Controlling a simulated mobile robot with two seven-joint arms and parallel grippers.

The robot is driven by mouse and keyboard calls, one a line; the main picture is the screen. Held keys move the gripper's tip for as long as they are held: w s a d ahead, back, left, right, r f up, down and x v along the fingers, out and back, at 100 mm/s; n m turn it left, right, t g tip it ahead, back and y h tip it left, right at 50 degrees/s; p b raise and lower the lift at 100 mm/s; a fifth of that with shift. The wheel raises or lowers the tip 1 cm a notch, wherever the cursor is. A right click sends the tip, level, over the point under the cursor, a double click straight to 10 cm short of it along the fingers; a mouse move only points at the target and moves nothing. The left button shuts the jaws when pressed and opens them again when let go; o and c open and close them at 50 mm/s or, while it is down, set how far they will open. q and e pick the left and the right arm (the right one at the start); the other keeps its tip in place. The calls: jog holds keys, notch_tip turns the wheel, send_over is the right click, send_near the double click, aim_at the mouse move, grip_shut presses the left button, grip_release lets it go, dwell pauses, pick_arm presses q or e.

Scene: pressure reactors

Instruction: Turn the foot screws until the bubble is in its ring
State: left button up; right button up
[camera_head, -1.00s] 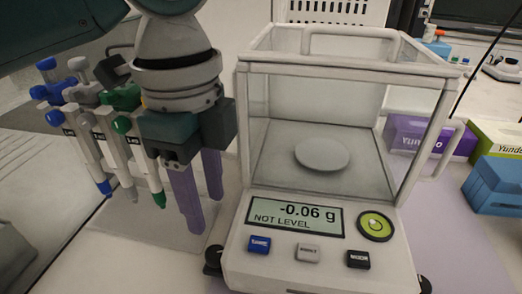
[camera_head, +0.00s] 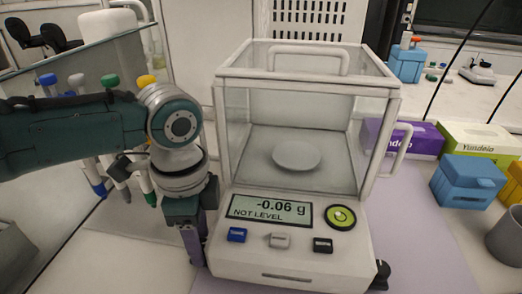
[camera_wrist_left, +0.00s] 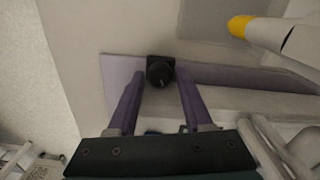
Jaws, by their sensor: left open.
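The balance (camera_head: 290,255) has a glass draft shield and a display (camera_head: 271,211) reading "-0.06 g" and "NOT LEVEL". Its round green level (camera_head: 341,217) is at the right of the display; I cannot make out the bubble against its ring. A black foot screw (camera_head: 382,273) shows at the front right corner. My left gripper (camera_head: 196,258) points down at the front left corner, hiding the foot screw there. In the left wrist view, that black foot screw (camera_wrist_left: 160,72) lies between and beyond the open purple fingers (camera_wrist_left: 160,98), with gaps on both sides. My right gripper is not in view.
Pipettes (camera_head: 110,82) hang in a stand close behind my left arm. Right of the balance are a purple box (camera_head: 412,137), a green and white box (camera_head: 478,141) and a blue box (camera_head: 466,182). The mat (camera_head: 430,245) is clear at the front right.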

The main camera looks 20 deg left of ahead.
pick_arm(q)
jog(key=shift+f, duration=0.15)
jog(key=shift+c, duration=0.3)
grip_shut()
jog(key=shift+m+p, duration=0.3)
jog(key=shift+m, duration=1.9)
jog(key=shift+o, duration=0.3)
grip_release()
